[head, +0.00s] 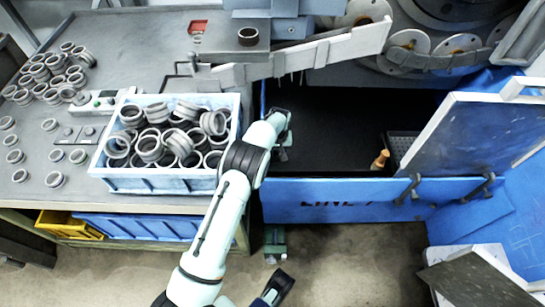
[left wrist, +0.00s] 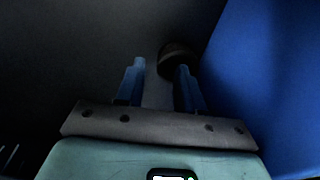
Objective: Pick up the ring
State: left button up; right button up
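A dark, brownish round piece, which looks like a ring (left wrist: 175,56), shows dimly in the left wrist view. It lies just beyond the tip of the right-hand finger, close to a blue wall. My left gripper (left wrist: 160,80) is open, its two fingers apart with dark floor showing between them. In the head view my left gripper (head: 283,152) points down inside the dark, blue-sided bin (head: 330,203), near its left end. I cannot make out a ring there in the head view. Whether a finger touches the ring cannot be told.
A light blue crate (head: 155,183) full of grey rings stands left of my arm on the workbench (head: 125,40). Several loose rings (head: 50,70) lie farther left. A metal chute (head: 300,55) crosses above the bin's back. An orange-brown peg-like thing (head: 380,159) is at the bin's right.

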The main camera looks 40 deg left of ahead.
pick_arm(q)
notch_tip(320, 180, down, 2)
jog(key=shift+w+a, duration=0.1)
grip_shut()
pick_arm(e)
jog(key=shift+w+d+f, duration=0.2)
jog(key=shift+w+f, duration=0.05)
jog(key=shift+w, duration=0.15)
pick_arm(q)
jog(key=shift+r, duration=0.15)
notch_tip(320, 180, up, 19)
jog(key=p, duration=0.3)
jog(key=s+d+p, duration=0.1)
jog(key=s+d, duration=0.8)
jog(key=s, duration=0.1)
jog(key=shift+s+r, duration=0.35)
jog(key=shift+r, duration=0.05)
pick_arm(e)
jog(key=s+a+r+g+y, duration=0.1)
jog(key=s+a+r, duration=0.1)
jog(key=s+r, duration=0.3)
jog(key=shift+s+a+r, duration=0.15)
jog(key=shift+s+a, duration=0.05)
jog(key=shift+a, duration=0.15)
pick_arm(q)
jog(key=shift+d, duration=0.1)
